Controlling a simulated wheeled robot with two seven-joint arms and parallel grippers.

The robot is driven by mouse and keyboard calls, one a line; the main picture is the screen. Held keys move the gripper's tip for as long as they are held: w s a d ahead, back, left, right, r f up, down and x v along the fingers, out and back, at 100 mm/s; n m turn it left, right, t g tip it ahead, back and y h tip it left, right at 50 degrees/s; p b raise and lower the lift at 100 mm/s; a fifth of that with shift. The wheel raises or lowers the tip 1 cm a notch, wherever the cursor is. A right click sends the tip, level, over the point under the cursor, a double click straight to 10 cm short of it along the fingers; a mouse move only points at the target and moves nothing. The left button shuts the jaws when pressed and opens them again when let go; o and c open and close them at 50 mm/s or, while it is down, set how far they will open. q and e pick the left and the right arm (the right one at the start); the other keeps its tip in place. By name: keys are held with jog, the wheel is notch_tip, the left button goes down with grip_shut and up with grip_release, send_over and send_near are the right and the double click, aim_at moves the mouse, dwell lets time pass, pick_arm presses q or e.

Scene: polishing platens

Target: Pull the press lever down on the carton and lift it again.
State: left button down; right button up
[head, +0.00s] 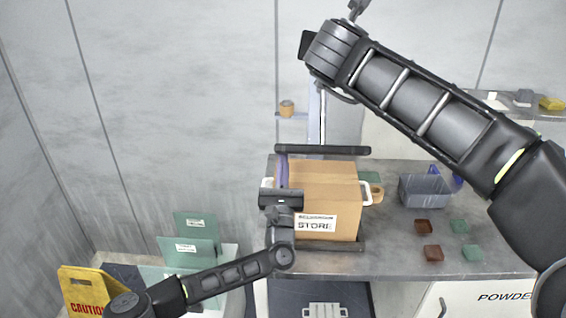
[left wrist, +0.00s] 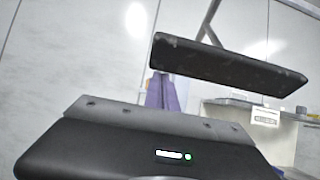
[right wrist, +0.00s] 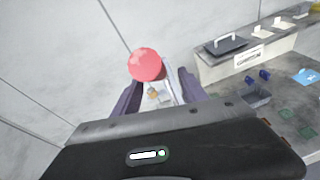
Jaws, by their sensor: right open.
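The brown carton (head: 335,190), labelled STORE, stands on the grey bench under the dark press plate (head: 335,150). The plate also shows in the left wrist view (left wrist: 230,65). The lever's red ball knob (right wrist: 145,64) is just beyond the tips of my right gripper (right wrist: 160,80), whose fingers are spread wide with nothing gripped. In the head view my right arm hides the knob. My left gripper (head: 282,160) is upright at the carton's left front, its tips near the plate's left end. Its fingers (left wrist: 165,92) look closed together, with nothing visible between them.
A grey bin (head: 425,190) and several brown and green squares lie on the bench right of the carton. A shelf (right wrist: 250,55) stands behind. A yellow CAUTION sign (head: 84,290) and green panels (head: 190,245) are at lower left. An orange roll (head: 287,109) sits behind the carton.

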jog(key=v, duration=1.2)
